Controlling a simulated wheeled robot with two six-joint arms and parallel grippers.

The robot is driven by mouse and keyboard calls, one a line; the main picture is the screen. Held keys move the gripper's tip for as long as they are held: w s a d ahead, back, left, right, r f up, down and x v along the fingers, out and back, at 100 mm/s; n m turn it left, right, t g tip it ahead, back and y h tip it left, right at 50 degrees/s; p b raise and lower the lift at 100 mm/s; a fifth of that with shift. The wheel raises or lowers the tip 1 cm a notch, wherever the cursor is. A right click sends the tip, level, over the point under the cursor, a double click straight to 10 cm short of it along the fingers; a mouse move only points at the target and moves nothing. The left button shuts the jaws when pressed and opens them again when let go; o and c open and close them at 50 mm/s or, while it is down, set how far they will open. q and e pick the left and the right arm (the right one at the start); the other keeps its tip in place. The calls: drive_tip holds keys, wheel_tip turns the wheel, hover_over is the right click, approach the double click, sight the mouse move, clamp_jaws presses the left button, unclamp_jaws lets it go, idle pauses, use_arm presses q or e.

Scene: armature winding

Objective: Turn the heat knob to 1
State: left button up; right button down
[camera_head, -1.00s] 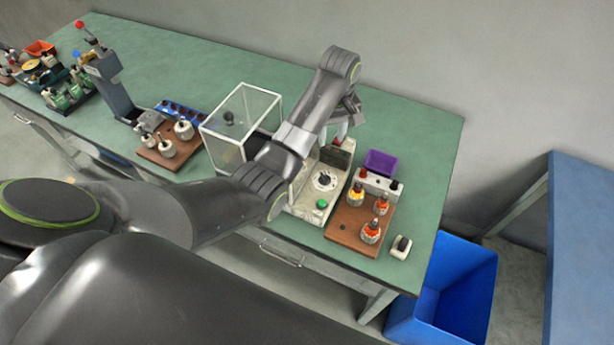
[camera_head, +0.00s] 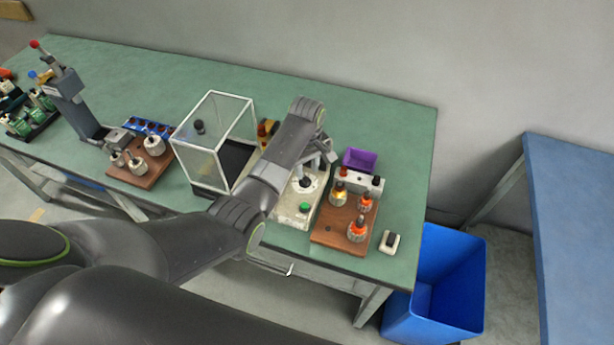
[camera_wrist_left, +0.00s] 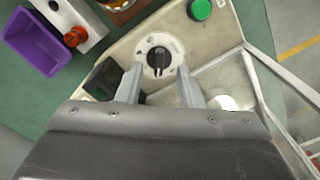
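The heat knob (camera_wrist_left: 158,58) is a black knob on a round white dial, set in a cream control box (camera_wrist_left: 222,40) beside a green button (camera_wrist_left: 200,9). In the head view the knob (camera_head: 306,181) shows just past my left gripper, with the green button (camera_head: 304,208) below it. My left gripper (camera_wrist_left: 162,82) is open. Its two fingers point at the dial, one on each side of the knob's lower end; I cannot tell whether they touch it. The dial's markings are too small to read. My right gripper is not in view.
A clear-walled case (camera_head: 215,140) stands left of the box. A wooden board (camera_head: 328,236) with several orange-topped parts lies right of it. A purple bin (camera_head: 360,160) sits behind, and a small switch (camera_head: 389,242) lies near the bench's right end.

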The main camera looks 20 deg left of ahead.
sight(307, 180)
use_arm(q)
drive_tip(key=shift+f, duration=2.4)
drive_tip(key=shift+c, duration=0.4)
clamp_jaws()
